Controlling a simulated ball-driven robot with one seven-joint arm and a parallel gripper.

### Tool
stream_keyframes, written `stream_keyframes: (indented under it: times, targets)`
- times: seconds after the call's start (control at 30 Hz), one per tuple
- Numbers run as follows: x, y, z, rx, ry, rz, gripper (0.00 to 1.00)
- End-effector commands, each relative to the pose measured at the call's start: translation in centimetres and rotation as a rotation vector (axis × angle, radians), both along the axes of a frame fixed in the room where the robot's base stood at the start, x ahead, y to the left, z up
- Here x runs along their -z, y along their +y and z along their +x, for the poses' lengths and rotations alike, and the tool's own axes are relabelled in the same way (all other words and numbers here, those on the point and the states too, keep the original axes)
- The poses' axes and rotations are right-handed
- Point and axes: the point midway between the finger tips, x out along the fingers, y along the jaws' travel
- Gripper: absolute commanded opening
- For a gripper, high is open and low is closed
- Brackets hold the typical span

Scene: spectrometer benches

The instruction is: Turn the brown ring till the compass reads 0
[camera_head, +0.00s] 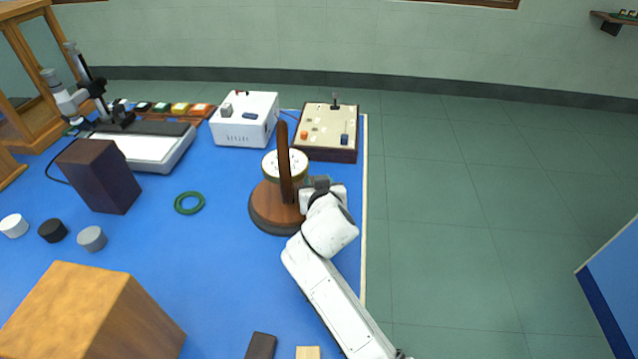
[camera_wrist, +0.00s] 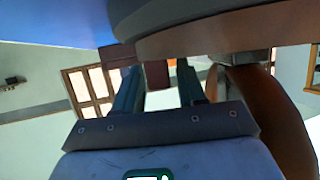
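The brown ring (camera_head: 285,163) stands upright, seen nearly edge-on, over a round wooden base (camera_head: 272,208). The compass (camera_head: 271,165) is a white dial at the ring; its reading is too small to make out. My gripper (camera_head: 312,184) is just right of the ring in the head view. In the wrist view, my gripper (camera_wrist: 160,80) has its two fingers apart with a gap between them. There the ring (camera_wrist: 268,120) curves along the right side, outside the fingers, and the round base (camera_wrist: 210,35) fills the top. I cannot tell whether a finger touches the ring.
A white box (camera_head: 245,132) and a brown-edged panel (camera_head: 325,150) stand behind the ring. A green ring (camera_head: 189,203) lies on the blue bench (camera_head: 225,245), left of the base. A dark block (camera_head: 98,177) stands further left. The bench's right edge is close beside my gripper.

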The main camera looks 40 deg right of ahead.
Motion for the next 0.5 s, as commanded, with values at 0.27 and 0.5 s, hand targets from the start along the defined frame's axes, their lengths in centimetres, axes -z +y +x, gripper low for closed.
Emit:
stream_keyframes:
  times: [0.27,0.5]
  targets:
    - [-0.1,-0.1,0.0,0.000,-0.002,0.000,0.49]
    - [-0.8,0.9,-1.2,-0.002,-0.004,-0.002,0.49]
